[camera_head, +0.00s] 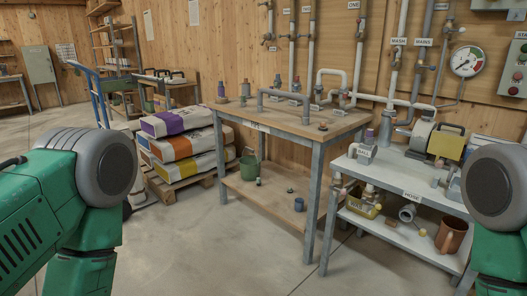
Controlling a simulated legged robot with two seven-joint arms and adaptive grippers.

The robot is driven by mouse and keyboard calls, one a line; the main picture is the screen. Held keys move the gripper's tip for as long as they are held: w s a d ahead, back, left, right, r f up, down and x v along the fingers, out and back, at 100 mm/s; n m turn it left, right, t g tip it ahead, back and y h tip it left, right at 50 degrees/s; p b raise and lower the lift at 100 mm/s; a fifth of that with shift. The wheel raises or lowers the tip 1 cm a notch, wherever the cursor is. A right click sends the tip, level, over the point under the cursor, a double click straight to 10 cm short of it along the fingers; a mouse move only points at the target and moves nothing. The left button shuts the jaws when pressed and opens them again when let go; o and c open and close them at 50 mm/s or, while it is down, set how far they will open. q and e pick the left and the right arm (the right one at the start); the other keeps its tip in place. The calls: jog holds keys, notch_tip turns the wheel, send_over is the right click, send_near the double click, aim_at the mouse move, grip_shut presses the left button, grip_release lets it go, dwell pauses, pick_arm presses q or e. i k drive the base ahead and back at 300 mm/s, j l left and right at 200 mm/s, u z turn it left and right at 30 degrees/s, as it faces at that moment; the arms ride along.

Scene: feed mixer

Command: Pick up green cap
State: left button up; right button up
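I cannot make out a green cap for certain. A small greenish-grey piece (258,181) stands on the lower shelf of the wooden-topped table (285,121), in front of a green bucket (249,168). Small dark fittings lie on that table's top and lower shelf, too small to identify. Green and grey parts of my arms fill the left and right edges of the view. Neither of my grippers shows.
Stacked sacks (180,145) on a pallet and a blue hand truck (98,95) are left. Pipes line the wall. The front floor is clear.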

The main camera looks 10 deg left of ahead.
aim_at(243, 100)
jog(key=i+j+u, duration=0.2)
jog(key=i+u, duration=0.25)
jog(key=i, duration=0.65)
jog(key=i+l+u, duration=0.15)
jog(key=i+u, duration=0.25)
jog(key=i, duration=0.7)
jog(key=i+j+z, duration=0.15)
jog(key=i+z, duration=0.3)
jog(key=i+j+z, duration=0.85)
jog(key=i+l, duration=0.05)
